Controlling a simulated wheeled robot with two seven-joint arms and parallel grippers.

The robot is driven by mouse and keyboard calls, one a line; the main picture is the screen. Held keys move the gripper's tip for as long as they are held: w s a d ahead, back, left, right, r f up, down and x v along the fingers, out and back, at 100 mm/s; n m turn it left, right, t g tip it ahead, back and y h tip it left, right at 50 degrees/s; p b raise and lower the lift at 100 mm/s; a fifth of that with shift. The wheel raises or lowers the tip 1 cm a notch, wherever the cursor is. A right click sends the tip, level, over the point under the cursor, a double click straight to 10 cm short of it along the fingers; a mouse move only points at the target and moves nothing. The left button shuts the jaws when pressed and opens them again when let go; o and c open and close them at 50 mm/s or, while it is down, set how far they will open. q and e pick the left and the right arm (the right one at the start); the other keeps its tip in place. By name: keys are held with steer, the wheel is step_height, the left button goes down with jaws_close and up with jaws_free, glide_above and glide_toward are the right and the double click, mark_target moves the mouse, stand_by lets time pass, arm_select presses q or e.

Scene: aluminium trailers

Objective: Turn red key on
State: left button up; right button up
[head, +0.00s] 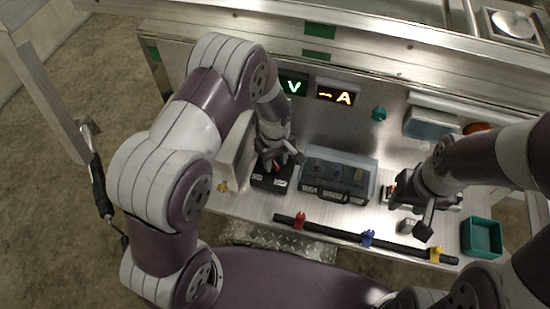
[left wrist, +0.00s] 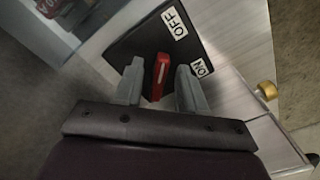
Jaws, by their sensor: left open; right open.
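The red key (left wrist: 158,76) sits on a black switch box with white OFF and ON labels (left wrist: 137,45). In the left wrist view the key points up the picture, nearer the OFF label, with the ON label to the right. My left gripper (left wrist: 159,80) is open, with one finger on each side of the key; whether either finger touches it I cannot tell. In the head view the switch box (head: 271,181) lies on the metal bench under my left gripper (head: 281,160). My right gripper (head: 413,212) is open over the right of the bench; its fingertips are partly hidden.
A clear-lidded case (head: 338,176) stands right of the switch box. A black bar with red, blue and yellow clips (head: 335,230) runs along the front edge. A teal bin (head: 482,238) is at the right. Lit displays (head: 337,95) are on the back panel.

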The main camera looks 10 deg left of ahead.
arm_select(q)
steer(key=shift+s+r, duration=0.1)
jaws_close()
steer(key=m+p, duration=0.1)
steer(key=m, duration=0.3)
steer(key=shift+a+r, duration=0.1)
steer(key=shift+a, duration=0.05)
steer(key=m, duration=0.2)
steer(key=m+p, duration=0.1)
steer(key=m, duration=0.1)
steer(key=shift+a+m+p, duration=0.2)
steer(key=shift+m+p, duration=0.1)
steer(key=m, duration=0.4)
steer(key=shift+a+m+p, duration=0.2)
steer(key=shift+m+p, duration=0.1)
steer(key=shift+p, duration=0.1)
steer(key=m, duration=0.4)
steer(key=shift+a+m, duration=0.2)
steer(key=shift+m, duration=0.1)
